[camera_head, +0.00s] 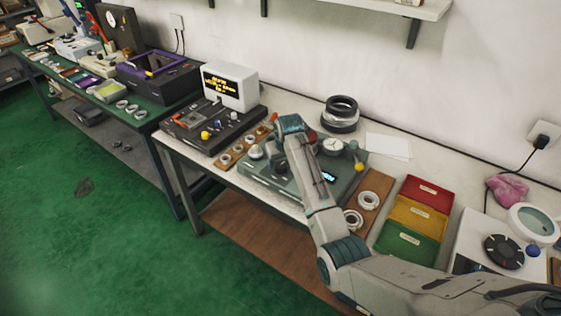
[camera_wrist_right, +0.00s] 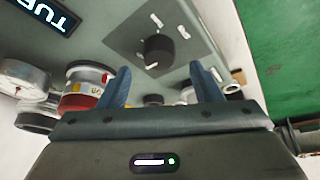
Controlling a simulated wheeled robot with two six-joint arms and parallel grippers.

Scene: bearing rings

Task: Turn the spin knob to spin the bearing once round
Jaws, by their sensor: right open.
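The grey-green bearing tester (camera_head: 262,178) stands on the white bench, with a small lit display (camera_head: 328,176) and a round dial (camera_head: 333,146). In the right wrist view, a black knob (camera_wrist_right: 158,48) with white marks around it sits on the tester's panel. I take it for the spin knob; my arm hides it in the head view. My right gripper (camera_wrist_right: 162,78) is open, its two blue fingers apart below the knob in the picture, not closed on it. I cannot tell which part is the bearing being spun. My left gripper is out of view.
A wooden board with rings (camera_head: 369,199) lies right of the tester, beside red, yellow and green trays (camera_head: 408,243). A black box with knobs (camera_head: 212,126) and a white screen (camera_head: 230,86) stand at left. Black rings (camera_head: 341,112) are stacked behind.

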